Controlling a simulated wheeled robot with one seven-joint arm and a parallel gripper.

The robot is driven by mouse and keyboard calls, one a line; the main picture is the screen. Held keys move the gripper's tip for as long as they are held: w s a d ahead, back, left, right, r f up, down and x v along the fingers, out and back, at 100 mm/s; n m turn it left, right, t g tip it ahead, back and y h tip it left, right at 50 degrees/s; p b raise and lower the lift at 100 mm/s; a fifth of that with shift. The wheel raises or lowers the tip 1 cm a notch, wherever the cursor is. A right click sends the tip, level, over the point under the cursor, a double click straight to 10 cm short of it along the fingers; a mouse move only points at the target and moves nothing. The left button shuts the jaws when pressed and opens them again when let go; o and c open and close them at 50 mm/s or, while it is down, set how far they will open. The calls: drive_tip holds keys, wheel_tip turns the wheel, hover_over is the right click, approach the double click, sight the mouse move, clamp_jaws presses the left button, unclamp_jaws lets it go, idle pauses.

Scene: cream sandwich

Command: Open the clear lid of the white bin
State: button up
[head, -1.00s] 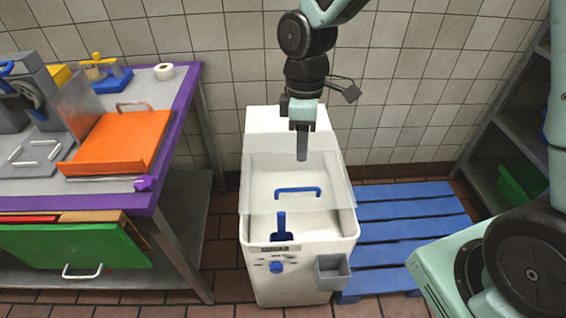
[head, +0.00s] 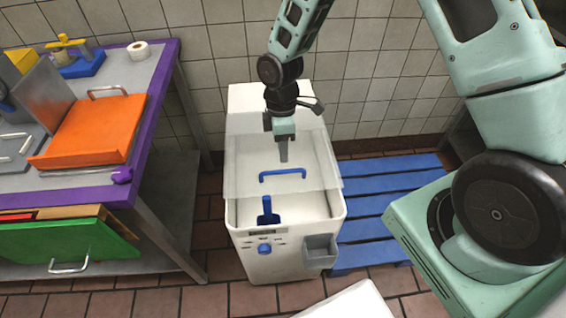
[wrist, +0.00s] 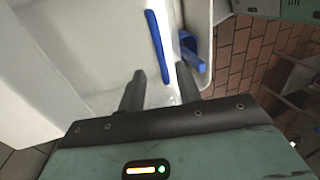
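The white bin (head: 235,155) stands on the floor in the middle of the head view. Its clear lid (head: 250,192) lies over the rear and middle of the top and looks down. The blue lid handle (head: 282,174) is near the lid's front edge; it also shows in the wrist view (wrist: 158,45). My gripper (head: 284,158) points down above the lid, just behind the handle in the picture.
A blue scoop (head: 267,212) is in the bin's front opening. A grey cup (head: 320,250) hangs on its front right. A purple-edged table (head: 150,110) stands left, a blue pallet (head: 385,205) right, the tiled wall (head: 360,90) behind. A white object (head: 350,302) shows at the bottom edge.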

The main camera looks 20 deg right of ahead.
drive_tip(key=f, duration=0.4)
drive_tip(key=s+f, duration=0.1)
drive_tip(key=shift+a+f, duration=0.2)
drive_tip(key=shift+f, duration=0.2)
drive_tip(key=shift+c, duration=0.3)
clamp_jaws()
